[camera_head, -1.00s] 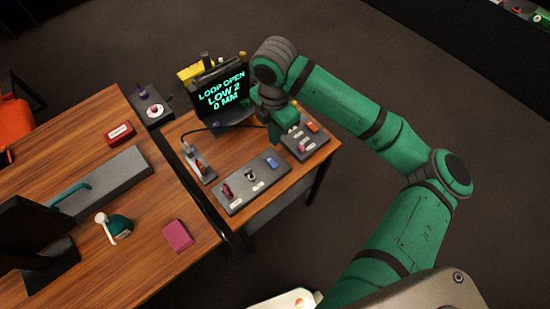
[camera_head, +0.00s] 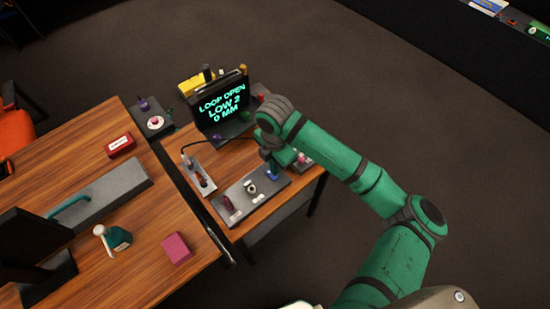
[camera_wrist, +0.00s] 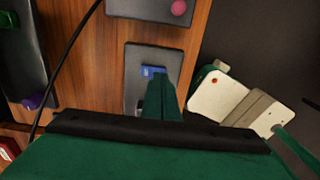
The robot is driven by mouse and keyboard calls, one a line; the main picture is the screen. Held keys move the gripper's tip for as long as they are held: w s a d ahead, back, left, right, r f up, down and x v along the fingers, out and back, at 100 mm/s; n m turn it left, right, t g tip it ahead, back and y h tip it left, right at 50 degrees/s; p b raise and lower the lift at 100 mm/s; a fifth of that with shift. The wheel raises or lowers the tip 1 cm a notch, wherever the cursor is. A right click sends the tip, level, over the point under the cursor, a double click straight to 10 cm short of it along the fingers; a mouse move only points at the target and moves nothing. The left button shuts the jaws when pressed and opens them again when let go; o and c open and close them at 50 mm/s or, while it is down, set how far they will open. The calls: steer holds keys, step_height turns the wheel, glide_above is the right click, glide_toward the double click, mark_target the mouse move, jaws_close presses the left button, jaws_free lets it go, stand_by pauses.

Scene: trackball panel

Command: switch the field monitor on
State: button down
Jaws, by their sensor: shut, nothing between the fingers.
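A small monitor (camera_head: 222,108) at the back of the small table shows lit cyan text, "LOOP OPEN LOW 2 0 MM". I cannot tell from any label whether it is the field monitor. A grey control panel (camera_head: 235,208) lies in front of it, with a dark red control (camera_head: 227,202), a round black-and-white control (camera_head: 250,187) and a blue switch (camera_head: 272,176). My gripper (camera_wrist: 160,82) is shut and empty, its fingertips right beside the blue switch (camera_wrist: 152,71) in the wrist view. I cannot tell whether they touch it.
Another panel with a pink knob (camera_wrist: 178,8) lies beyond the gripper. A grey strip with a plug and cable (camera_head: 199,176) is left of the control panel. The larger table (camera_head: 150,225) holds a pink block (camera_head: 176,248) and a teal bottle (camera_head: 117,238).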

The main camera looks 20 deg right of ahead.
mark_target(276, 177)
steer(key=shift+f, duration=1.35)
steer(key=shift+s+d+f, duration=0.1)
steer(key=shift+s+f, duration=0.05)
steer(key=shift+w+a+r, duration=0.1)
steer(key=shift+w+a, duration=0.05)
steer(key=shift+w, duration=0.25)
steer(key=shift+w+a+r, duration=0.1)
steer(key=shift+w+a, duration=0.05)
steer(key=shift+w, duration=0.25)
steer(key=shift+r, duration=0.1)
steer(key=shift+d+r, duration=0.1)
steer(key=shift+r, duration=0.2)
step_height(276, 177, up, 13)
steer(key=s, duration=0.1)
steer(key=shift+s+d, duration=0.25)
steer(key=shift+s, duration=0.15)
